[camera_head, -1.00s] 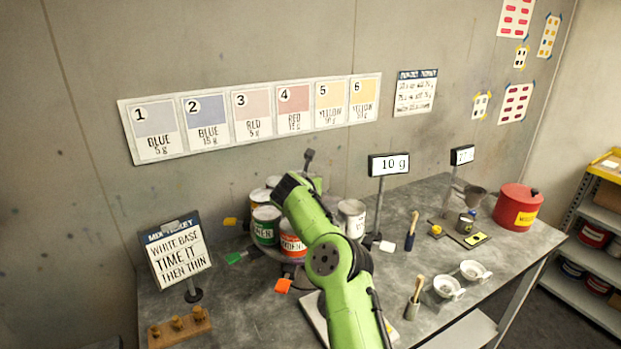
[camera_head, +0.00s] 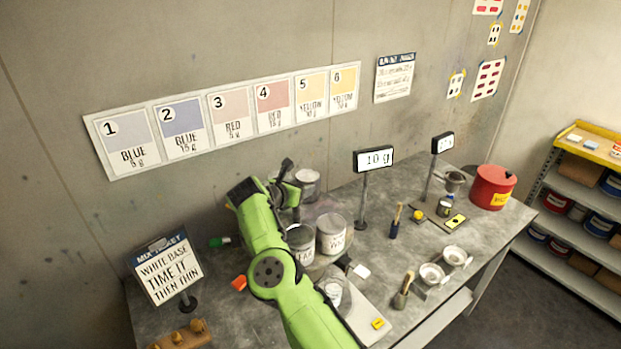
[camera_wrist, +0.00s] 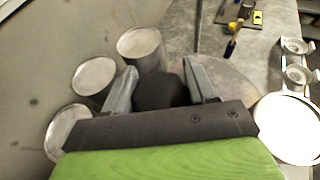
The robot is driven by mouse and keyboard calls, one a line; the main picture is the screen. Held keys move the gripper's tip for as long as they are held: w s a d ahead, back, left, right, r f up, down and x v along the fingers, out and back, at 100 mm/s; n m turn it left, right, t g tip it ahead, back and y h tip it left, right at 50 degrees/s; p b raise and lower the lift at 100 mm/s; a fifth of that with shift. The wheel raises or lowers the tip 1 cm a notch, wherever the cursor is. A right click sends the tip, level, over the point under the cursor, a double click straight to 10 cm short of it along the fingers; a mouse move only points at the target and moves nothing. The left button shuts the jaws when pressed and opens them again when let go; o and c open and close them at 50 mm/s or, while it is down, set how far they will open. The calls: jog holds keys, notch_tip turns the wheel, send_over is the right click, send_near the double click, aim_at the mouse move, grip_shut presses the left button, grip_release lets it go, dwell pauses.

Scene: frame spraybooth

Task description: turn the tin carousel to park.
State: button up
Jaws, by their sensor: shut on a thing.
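The tin carousel is mostly hidden behind my arm in the head view. Its round grey plate (camera_wrist: 228,88) shows in the wrist view. Pale-lidded tins stand on it, among them a white-labelled tin (camera_head: 333,233), a grey tin (camera_head: 300,244) and a tin behind them (camera_head: 307,184). My gripper (camera_wrist: 162,84) is over the carousel, its fingers on either side of a dark knob (camera_wrist: 160,90) and shut on it. Coloured tabs stand around the carousel: green (camera_head: 220,242), orange (camera_head: 240,282) and white (camera_head: 361,271). Which position is park cannot be read.
A display post (camera_head: 364,205) stands close to the right of the tins. A pale scale plate (camera_head: 372,318) with a container (camera_head: 336,291) is in front. A ticket stand (camera_head: 166,270) is at left. Brushes, white cups (camera_head: 432,273) and a red can (camera_head: 492,187) are further right.

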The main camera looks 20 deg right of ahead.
jog(key=shift+r, duration=0.1)
dwell(0.4)
jog(key=o, duration=1.4)
jog(key=shift+s+a+b, duration=0.2)
jog(key=shift+a+b, duration=0.2)
jog(key=shift+b, duration=0.7)
jog(key=b+v, duration=0.7)
jog(key=v, duration=0.5)
jog(key=shift+b+v, duration=0.65)
jog(key=shift+v, duration=0.8)
jog(key=shift+w, duration=0.1)
